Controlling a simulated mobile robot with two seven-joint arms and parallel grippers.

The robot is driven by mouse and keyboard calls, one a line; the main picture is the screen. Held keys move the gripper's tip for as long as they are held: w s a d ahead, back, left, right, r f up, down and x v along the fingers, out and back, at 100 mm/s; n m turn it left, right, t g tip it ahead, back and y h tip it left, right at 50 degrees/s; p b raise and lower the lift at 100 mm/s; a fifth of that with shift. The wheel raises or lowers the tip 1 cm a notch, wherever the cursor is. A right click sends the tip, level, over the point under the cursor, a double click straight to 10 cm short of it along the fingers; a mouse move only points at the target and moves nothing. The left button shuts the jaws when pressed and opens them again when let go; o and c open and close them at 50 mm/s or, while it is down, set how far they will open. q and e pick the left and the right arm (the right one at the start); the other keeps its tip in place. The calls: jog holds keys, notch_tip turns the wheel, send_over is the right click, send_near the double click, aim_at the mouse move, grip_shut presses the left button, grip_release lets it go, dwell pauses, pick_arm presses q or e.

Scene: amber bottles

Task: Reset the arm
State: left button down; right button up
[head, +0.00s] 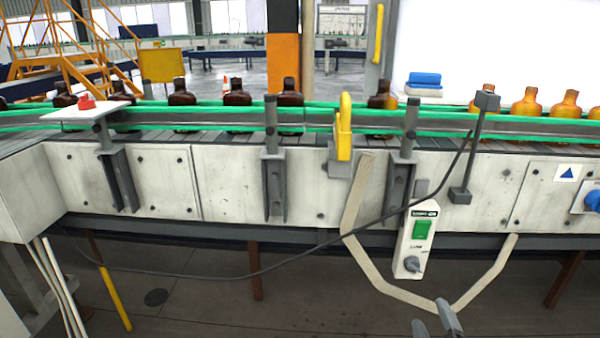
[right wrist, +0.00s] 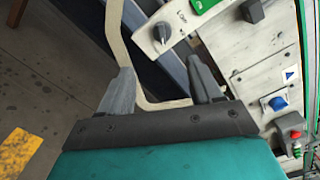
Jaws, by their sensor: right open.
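My right gripper (head: 436,318) shows at the bottom of the head view, in front of and below the conveyor. Its two grey fingers are apart with nothing between them. In the right wrist view my right gripper (right wrist: 165,84) is also open and empty, facing the conveyor's side. My left gripper does not show in either view. Dark amber bottles (head: 237,93) stand along the conveyor (head: 330,122) on the left and middle. Lighter orange bottles (head: 527,103) stand on it at the right.
A control box (head: 416,240) with a green switch and a knob hangs on the conveyor's front; it also shows in the right wrist view (right wrist: 165,30). A pale strap (head: 385,285) and a dark cable (head: 300,252) hang below. A blue knob (head: 592,200) sticks out at right. The floor in front is clear.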

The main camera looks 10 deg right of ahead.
pick_arm(q)
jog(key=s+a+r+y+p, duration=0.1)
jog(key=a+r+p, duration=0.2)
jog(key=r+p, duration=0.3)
jog(key=p, duration=0.3)
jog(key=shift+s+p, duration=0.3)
jog(key=shift+p, duration=0.05)
pick_arm(e)
jog(key=s+a+n+g+y, duration=0.3)
jog(key=s+a+n, duration=0.3)
jog(key=n, duration=0.8)
jog(key=s+a+n+g+y, duration=0.3)
jog(key=s+a+n, duration=0.3)
jog(key=n, duration=0.8)
jog(key=a, duration=0.2)
jog(key=shift+s+a+n+g, duration=0.3)
jog(key=shift+n+g, duration=0.1)
